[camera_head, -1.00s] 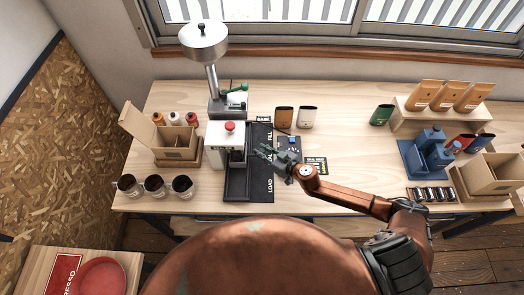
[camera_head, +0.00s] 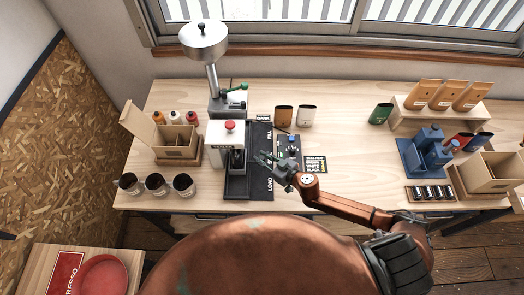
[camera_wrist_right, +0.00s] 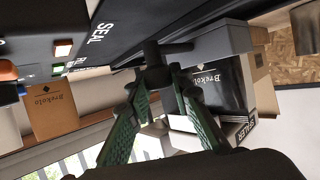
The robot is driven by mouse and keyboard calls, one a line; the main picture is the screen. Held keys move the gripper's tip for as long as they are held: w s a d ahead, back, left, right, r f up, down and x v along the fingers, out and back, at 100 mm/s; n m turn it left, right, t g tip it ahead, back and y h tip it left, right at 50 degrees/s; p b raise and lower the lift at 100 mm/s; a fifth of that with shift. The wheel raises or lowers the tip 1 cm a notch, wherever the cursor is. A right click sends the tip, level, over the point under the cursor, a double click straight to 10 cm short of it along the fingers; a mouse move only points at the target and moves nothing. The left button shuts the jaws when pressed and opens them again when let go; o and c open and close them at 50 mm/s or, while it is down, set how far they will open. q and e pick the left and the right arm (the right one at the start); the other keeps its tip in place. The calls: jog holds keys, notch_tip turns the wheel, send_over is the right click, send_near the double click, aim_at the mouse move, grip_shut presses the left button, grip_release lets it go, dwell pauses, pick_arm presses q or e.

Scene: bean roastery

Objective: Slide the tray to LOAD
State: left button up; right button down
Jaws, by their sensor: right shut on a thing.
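The tray (camera_wrist_right: 224,42) shows in the right wrist view as a grey box-like carrier with a short dark rod and knob on its side. A black bag (camera_wrist_right: 215,85) stands in or against it; in the head view this bag (camera_head: 237,160) shows at the front of the white sealer (camera_head: 226,138). My right gripper (camera_head: 263,158) is shut on the knob (camera_wrist_right: 154,66), beside the dark track strip. The LOAD label (camera_head: 270,184) is at the strip's near end, FILL at its far end. The gripper is between them. My left gripper is not in view.
The dark channel (camera_head: 236,187) in front of the sealer looks clear. Several dark cups (camera_head: 156,184) stand to its left. A control panel (camera_head: 289,146) and a label card (camera_head: 316,165) lie right of the strip. Two bags (camera_head: 284,116) stand behind.

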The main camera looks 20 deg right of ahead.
jog(key=s+a, duration=0.1)
jog(key=s, duration=0.5)
jog(key=s+a+p, duration=0.1)
jog(key=s, duration=0.2)
jog(key=shift+a+f, duration=0.1)
jog(key=shift+a, duration=0.2)
jog(key=c, duration=1.8)
grip_release()
jog(key=shift+s, duration=0.1)
jog(key=shift+o, duration=0.4)
jog(key=v, duration=1.2)
